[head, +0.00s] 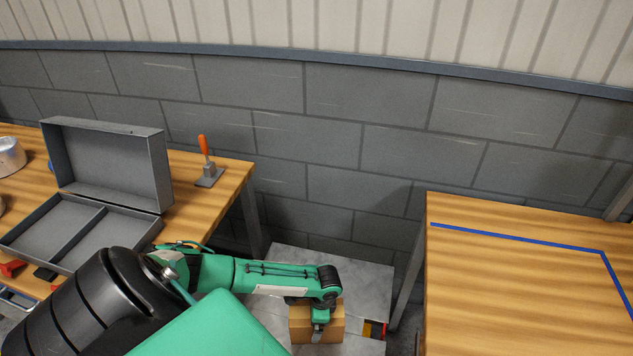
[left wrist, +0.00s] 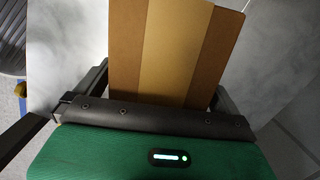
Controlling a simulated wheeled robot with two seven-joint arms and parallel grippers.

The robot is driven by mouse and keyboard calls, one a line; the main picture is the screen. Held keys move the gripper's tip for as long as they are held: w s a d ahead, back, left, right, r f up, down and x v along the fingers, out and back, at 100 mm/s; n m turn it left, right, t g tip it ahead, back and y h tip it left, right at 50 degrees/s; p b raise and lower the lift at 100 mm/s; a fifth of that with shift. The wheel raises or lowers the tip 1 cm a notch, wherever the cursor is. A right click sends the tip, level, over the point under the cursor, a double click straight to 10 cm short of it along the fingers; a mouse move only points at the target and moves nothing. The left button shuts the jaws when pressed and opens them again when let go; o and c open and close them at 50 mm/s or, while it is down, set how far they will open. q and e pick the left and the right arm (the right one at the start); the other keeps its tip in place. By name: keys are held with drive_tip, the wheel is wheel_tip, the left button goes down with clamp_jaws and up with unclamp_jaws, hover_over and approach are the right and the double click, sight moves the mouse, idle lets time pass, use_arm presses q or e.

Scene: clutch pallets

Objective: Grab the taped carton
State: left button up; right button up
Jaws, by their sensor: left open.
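The taped carton (head: 301,320) is a small brown box on a grey surface low between the two tables. In the left wrist view the carton (left wrist: 128,55) shows a lighter tape band down its middle. My left gripper (head: 319,328) is down at the carton, with its jaws open. In the left wrist view one finger shows on each side of the carton; whether either touches it I cannot tell. The carton's near end is hidden behind the gripper body. My right gripper is not in view.
The left wooden table (head: 225,172) holds an open grey case (head: 110,165) and an orange-handled tool (head: 207,165). The right wooden table (head: 520,290) has blue tape lines (head: 510,237) and looks clear. A block wall (head: 330,140) stands behind.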

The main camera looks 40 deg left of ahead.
use_arm(q)
drive_tip(key=shift+c, duration=0.4)
drive_tip(key=c, duration=1.1)
drive_tip(key=shift+r, duration=0.15)
drive_tip(key=shift+c, duration=0.5)
